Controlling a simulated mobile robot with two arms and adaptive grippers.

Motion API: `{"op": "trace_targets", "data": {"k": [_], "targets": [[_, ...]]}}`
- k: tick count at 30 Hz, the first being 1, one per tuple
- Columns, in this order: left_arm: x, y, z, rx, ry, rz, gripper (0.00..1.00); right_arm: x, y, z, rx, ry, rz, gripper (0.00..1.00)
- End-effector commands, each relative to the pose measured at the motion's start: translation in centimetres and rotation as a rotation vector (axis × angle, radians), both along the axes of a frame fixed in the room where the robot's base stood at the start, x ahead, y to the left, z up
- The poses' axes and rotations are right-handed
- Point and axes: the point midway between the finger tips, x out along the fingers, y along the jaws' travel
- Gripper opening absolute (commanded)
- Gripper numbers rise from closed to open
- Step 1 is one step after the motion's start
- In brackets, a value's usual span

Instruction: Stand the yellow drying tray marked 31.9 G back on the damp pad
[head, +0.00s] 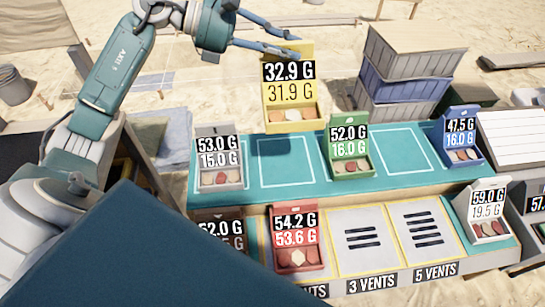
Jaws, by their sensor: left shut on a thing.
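The yellow drying tray (277,111) stands upright, with 32.9 G in white on black above 31.9 G on yellow and several small round pieces in its base. My left gripper (296,46) is shut on its top edge and appears to hold it raised over the back edge of the teal pad. I take this teal pad (319,154) as the damp pad; it has white outlined places. The outlined place below the yellow tray is empty, and so is one further right. My right gripper is not in view.
On the pad stand a grey tray (222,177) left of the empty place, a green tray (349,150) right of it, and a blue tray (462,138) at the far right. A red tray (295,242) stands on the lower front row. Stacked crates (410,75) rise behind.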

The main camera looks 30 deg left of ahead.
Motion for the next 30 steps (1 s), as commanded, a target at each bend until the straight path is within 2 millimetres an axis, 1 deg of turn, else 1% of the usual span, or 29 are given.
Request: {"op": "trace_targets", "data": {"k": [1, 2, 5, 8, 12, 18, 21, 28, 30], "targets": [[0.2, 0.2, 0.5, -0.002, -0.002, 0.003, 0.00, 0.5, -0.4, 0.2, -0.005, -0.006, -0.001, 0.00], [0.2, 0.2, 0.5, -0.003, -0.001, 0.003, 0.00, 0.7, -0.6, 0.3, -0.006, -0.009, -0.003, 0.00], [0.3, 0.3, -0.6, -0.004, 0.003, 0.004, 0.00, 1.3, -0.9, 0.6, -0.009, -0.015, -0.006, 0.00], [0.2, 0.3, -2.8, -0.008, 0.005, 0.005, 0.00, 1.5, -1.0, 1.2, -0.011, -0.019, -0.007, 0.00], [0.2, 0.2, -6.5, -0.010, 0.006, 0.005, 0.00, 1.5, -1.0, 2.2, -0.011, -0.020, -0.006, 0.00], [0.3, 0.3, -11.6, -0.008, 0.002, 0.008, 0.00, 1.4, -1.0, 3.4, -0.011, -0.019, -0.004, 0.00], [0.3, 0.2, -13.4, -0.006, 0.000, 0.007, 0.00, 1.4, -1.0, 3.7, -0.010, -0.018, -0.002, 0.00], [0.3, 0.3, -15.6, -0.004, 0.000, 0.006, 0.00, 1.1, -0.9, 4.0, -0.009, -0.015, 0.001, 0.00], [0.3, 0.2, -16.6, -0.005, 0.001, 0.006, 0.00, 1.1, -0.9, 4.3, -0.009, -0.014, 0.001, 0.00]]}}
